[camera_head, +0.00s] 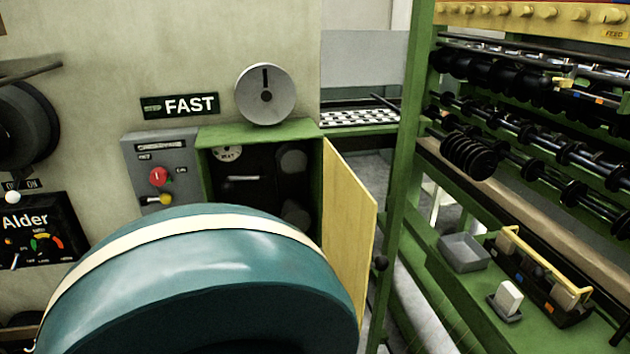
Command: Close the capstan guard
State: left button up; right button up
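A green cabinet (258,131) with a dark interior stands against the wall in the middle of the head view. A yellow panel (349,225), which looks like the capstan guard, stands swung open at the cabinet's right edge, angled toward me. Inside the opening are a small round white dial (227,153), a pale horizontal bar and dim grey round shapes. A dark round knob (381,262) shows just right of the panel; I cannot tell whether it belongs to it. The panel's lower end and the cabinet's lower part are hidden. Neither of my grippers is in view.
A large teal rounded body (200,260) with a cream band fills the foreground. A grey control box (160,168) with a red knob is left of the cabinet. A green rack (408,140) with black spools stands close on the right, leaving a narrow gap beside the panel.

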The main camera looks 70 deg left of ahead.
aim_at(349, 211)
jog(key=i+j+u, duration=0.15)
jog(key=u, duration=0.35)
jog(key=i+u, duration=0.25)
jog(key=u, duration=0.25)
jog(key=i+u, duration=0.25)
jog(key=u, duration=0.2)
jog(key=i+l+u, duration=0.15)
jog(key=u, duration=0.35)
jog(key=i+l+u, duration=0.2)
jog(key=u, duration=0.3)
jog(key=i+l+u, duration=0.15)
jog(key=l+u, duration=0.15)
jog(key=u, duration=0.2)
